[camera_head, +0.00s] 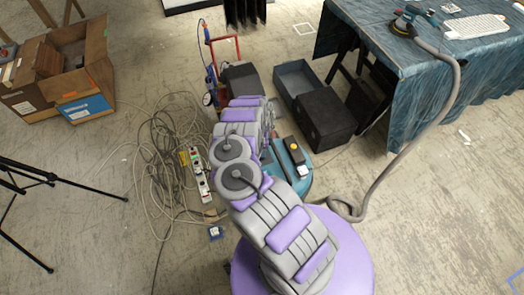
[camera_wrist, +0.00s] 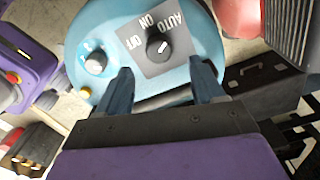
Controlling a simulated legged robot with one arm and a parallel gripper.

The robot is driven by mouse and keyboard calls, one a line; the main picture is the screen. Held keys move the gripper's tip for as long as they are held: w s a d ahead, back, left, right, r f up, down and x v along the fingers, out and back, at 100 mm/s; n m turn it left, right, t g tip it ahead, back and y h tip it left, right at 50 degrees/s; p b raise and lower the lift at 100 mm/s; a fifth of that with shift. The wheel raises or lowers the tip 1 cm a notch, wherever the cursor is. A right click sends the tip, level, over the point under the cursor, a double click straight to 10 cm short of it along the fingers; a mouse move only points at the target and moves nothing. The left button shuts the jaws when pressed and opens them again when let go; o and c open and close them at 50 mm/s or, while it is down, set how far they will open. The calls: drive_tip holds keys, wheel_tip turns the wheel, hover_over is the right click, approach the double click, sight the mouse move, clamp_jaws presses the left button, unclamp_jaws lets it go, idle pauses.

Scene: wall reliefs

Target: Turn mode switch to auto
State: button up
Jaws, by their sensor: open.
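The mode switch (camera_wrist: 158,46) is a black round knob on a grey plate (camera_wrist: 182,58) marked OFF, ON and AUTO. It shows in the wrist view, on the light-blue top of a machine (camera_wrist: 207,42). A pale mark shows on the knob, but I cannot tell for sure which label it points to. My gripper (camera_wrist: 162,82) is open, with one dark finger on each side below the knob and nothing between them. The knob appears just beyond the fingertips, apart from them. In the head view the teal machine (camera_head: 292,178) is partly hidden behind my arm.
A grey hose (camera_head: 420,125) curves right of the machine. Tangled cables (camera_head: 160,150) and a power strip (camera_head: 198,172) lie left. A dark case (camera_head: 325,118) stands behind.

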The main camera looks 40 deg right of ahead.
wheel_tip(320, 180, up, 11)
drive_tip(key=p, duration=0.3)
drive_tip(key=shift+f, duration=0.15)
idle(0.3)
